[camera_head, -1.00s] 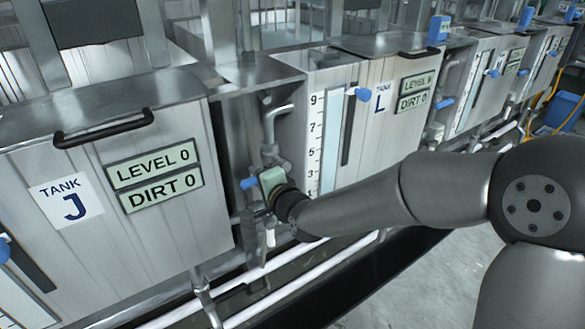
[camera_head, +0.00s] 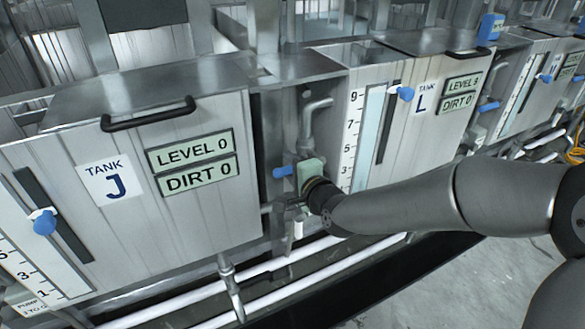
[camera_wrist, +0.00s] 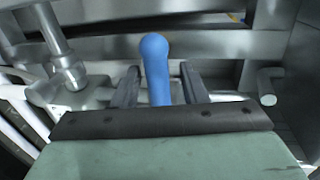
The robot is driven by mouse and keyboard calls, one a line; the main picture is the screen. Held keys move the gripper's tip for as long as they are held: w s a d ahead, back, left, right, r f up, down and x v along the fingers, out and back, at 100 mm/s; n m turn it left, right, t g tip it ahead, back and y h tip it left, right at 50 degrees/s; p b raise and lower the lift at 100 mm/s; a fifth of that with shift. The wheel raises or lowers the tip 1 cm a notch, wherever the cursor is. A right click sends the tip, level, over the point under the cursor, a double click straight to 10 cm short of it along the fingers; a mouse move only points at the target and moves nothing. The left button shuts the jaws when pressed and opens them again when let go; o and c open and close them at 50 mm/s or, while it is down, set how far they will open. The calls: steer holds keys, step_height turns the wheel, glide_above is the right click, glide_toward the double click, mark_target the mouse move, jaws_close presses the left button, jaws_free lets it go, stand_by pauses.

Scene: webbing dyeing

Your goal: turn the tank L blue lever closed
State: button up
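The tank L lever (camera_head: 282,171) is blue and sits on the pipework between tank J and tank L, just left of my gripper's green housing in the head view. In the wrist view the blue lever (camera_wrist: 156,68) points away from the palm, between the two dark fingers of my gripper (camera_wrist: 158,74). The fingers are apart, with a visible gap on each side of the lever. The tank L label (camera_head: 425,98) is on the metal tank front to the right. The lever's base is hidden behind the palm edge in the wrist view.
Tank J (camera_head: 113,180) stands to the left, its display reading level 0 and dirt 0. Tank L's dirt display (camera_head: 457,104) reads 0. Metal pipes (camera_head: 315,115) surround the lever, and white pipes (camera_head: 270,305) run low along the front. The floor at right is open.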

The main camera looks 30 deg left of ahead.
steer(key=p+v, duration=0.4)
steer(key=v, duration=0.8)
steer(key=shift+d, duration=0.1)
steer(key=w+d+r+n+g+h+p, duration=0.1)
steer(key=d+r+n+h+p, duration=0.15)
steer(key=d+h+p, duration=0.55)
steer(key=w+d+r+n+g+h+p, duration=0.1)
steer(key=d+r+n+h+p, duration=0.2)
steer(key=d, duration=1)
steer(key=s+d+r+n+g+h+p, duration=0.1)
steer(key=s+d+r+g+p, duration=0.5)
steer(key=s+d+r+p, duration=0.3)
steer(key=s+d+r, duration=0.1)
steer(key=s+d, duration=0.3)
steer(key=s, duration=0.1)
steer(key=shift+s+r+n+h, duration=0.15)
steer(key=shift+s+n+h, duration=0.2)
steer(key=shift+h, duration=0.05)
steer(key=shift+d, duration=0.15)
